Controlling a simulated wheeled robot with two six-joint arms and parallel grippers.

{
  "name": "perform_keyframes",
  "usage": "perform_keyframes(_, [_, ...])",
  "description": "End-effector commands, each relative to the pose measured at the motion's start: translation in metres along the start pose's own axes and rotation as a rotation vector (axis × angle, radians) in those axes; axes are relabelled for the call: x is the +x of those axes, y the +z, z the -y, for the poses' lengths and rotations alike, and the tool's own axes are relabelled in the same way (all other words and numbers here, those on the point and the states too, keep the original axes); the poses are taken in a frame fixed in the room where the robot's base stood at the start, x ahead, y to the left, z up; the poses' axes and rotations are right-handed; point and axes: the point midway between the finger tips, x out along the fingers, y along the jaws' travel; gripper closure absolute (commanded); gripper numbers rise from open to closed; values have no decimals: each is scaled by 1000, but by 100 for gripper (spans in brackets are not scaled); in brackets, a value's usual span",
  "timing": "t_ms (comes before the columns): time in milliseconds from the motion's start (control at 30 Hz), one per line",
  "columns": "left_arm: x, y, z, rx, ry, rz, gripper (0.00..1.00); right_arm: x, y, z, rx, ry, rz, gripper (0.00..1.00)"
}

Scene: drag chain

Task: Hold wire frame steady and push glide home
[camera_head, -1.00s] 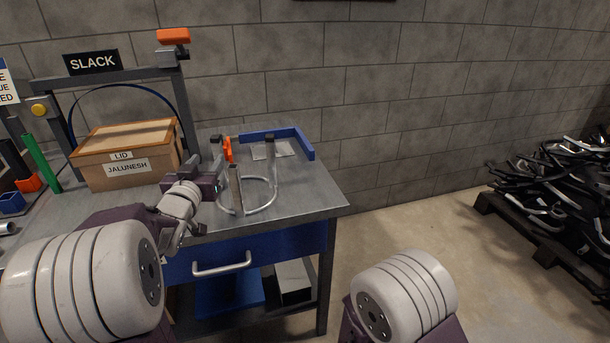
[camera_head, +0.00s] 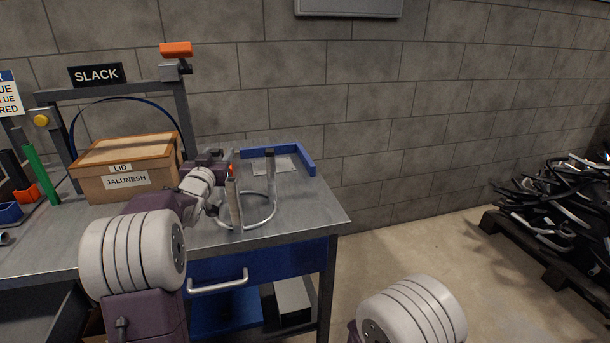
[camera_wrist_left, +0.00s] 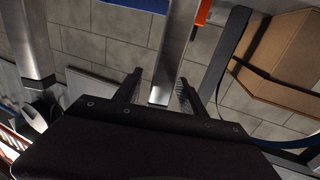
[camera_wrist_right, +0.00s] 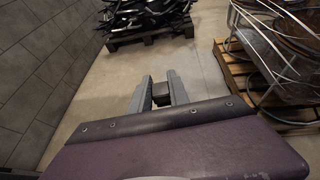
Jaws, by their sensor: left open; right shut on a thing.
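The wire frame (camera_head: 235,205) stands on the workbench near its right end, a bent silver tube with two upright posts. My left gripper (camera_head: 221,166) is at its left side, partly hidden by my own wrist. In the left wrist view the open left fingers (camera_wrist_left: 159,92) have one metal post of the frame (camera_wrist_left: 171,55) between them; contact cannot be told. A second post (camera_wrist_left: 36,45) is at the left. My right gripper (camera_wrist_right: 160,90) is shut on a small dark block (camera_wrist_right: 160,98), possibly the glide, away from the bench. In the head view the right gripper is out of sight.
A lidded cardboard box (camera_head: 128,170) stands left of the frame, under a grey stand with a SLACK sign (camera_head: 96,74). A blue angled rail (camera_head: 303,158) lies behind the frame. A pallet of dark frames (camera_head: 555,210) is at the right. Floor between is clear.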

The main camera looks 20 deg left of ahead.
Motion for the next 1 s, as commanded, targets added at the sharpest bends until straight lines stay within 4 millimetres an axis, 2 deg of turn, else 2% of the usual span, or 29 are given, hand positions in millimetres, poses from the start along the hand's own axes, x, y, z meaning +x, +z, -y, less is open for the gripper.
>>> perform_keyframes(100, [6,0,0,-1,0,0,52,0,0,0,0,0,0,100])
perform_keyframes(333, [6,0,0,0,0,0,52,0,0,0,0,0,0,100])
perform_keyframes(500, [6,0,0,0,0,0,99,0,0,0,0,0,0,100])
perform_keyframes(1000, [6,0,0,0,0,0,100,0,0,0,0,0,0,100])
